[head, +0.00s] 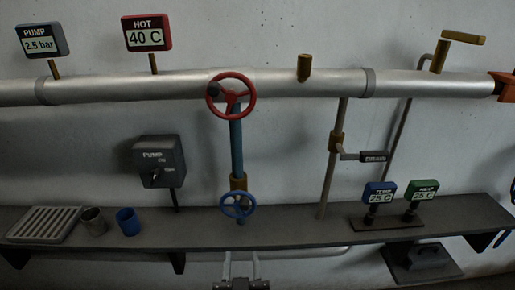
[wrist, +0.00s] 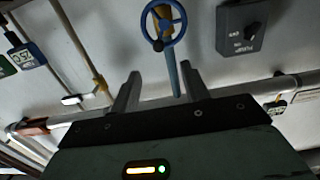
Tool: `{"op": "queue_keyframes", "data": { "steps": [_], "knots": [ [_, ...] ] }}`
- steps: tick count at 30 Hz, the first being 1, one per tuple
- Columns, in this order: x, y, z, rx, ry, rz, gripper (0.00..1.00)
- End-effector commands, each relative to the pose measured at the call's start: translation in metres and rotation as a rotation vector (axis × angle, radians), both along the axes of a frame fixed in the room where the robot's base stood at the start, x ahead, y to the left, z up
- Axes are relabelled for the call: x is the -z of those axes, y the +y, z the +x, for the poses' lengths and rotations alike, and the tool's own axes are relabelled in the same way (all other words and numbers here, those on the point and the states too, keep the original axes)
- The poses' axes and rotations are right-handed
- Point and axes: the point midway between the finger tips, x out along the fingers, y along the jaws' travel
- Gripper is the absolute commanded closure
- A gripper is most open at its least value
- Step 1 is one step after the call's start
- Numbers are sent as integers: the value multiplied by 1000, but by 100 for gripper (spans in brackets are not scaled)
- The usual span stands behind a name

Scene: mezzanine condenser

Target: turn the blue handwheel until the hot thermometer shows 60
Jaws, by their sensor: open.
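The blue handwheel (head: 238,205) sits low at the front of a vertical blue pipe, just below a brass fitting and at the shelf. It also shows at the top of the wrist view (wrist: 163,23). The hot thermometer (head: 147,33) has a red case on the big pipe and reads 40 C. My gripper (head: 241,264) is at the bottom of the head view, below the blue handwheel. In the wrist view its two fingers (wrist: 160,84) are apart with nothing between them, and the wheel appears beyond their tips.
A larger red handwheel (head: 231,95) is above on the big pipe. A pump gauge (head: 40,40) reads 2.5 bar. A pump switch box (head: 159,162) is left of the blue pipe. The shelf (head: 290,232) holds a grate (head: 44,224), a blue cup (head: 128,221) and two small 25 C displays.

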Motion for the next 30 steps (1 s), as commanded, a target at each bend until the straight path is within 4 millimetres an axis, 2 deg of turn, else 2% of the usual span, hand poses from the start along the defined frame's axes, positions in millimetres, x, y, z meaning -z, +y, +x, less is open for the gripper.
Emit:
{"op": "queue_keyframes", "data": {
  "steps": [4,8,24,30],
  "knots": [
    [-6,0,2,-4,-56,-6,54],
    [-6,-1,17,-2,-55,-6,54],
    [-5,-5,126,-2,-53,-5,54],
    [-5,-6,157,-3,-50,-6,54]
  ]
}}
